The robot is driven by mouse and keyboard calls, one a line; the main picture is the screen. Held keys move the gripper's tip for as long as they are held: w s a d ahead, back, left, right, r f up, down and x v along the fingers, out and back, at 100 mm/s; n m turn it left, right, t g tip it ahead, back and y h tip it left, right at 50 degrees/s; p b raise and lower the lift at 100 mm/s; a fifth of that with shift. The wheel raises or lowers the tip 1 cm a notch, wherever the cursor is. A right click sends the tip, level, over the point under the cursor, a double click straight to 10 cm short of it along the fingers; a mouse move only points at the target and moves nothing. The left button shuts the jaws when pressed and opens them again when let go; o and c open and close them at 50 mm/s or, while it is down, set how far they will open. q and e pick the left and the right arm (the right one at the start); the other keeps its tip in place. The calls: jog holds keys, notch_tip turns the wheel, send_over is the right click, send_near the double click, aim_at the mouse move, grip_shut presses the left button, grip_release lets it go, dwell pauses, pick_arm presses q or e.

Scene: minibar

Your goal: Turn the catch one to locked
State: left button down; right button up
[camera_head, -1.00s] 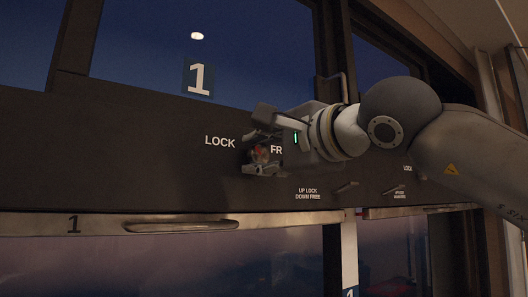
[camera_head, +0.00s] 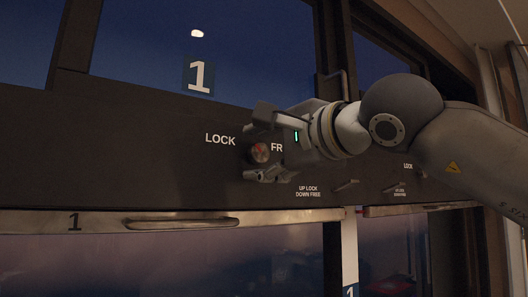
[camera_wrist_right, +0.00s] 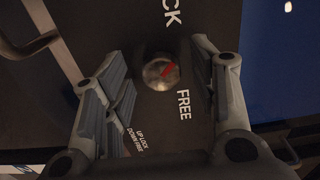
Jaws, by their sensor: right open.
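Catch one is a round metal knob (camera_head: 260,152) with a red mark, on the dark panel between LOCK and a partly covered "FR" label. In the right wrist view the knob (camera_wrist_right: 161,71) shows clearly; its red mark slants toward the upper right, and FREE (camera_wrist_right: 183,105) is fully readable. My right gripper (camera_head: 264,143) is open, with one finger above the knob and one below it. In the wrist view its fingers stand on either side with visible gaps, apart from the knob. My left gripper is not in view.
Below the panel is a metal-edged door marked 1 with a long handle (camera_head: 181,222). Two small levers, one at the UP LOCK DOWN FREE label (camera_head: 308,191), sit right of the knob. Dark glass with a number 1 sign (camera_head: 198,77) is above.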

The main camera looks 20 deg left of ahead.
jog(key=v, duration=1.2)
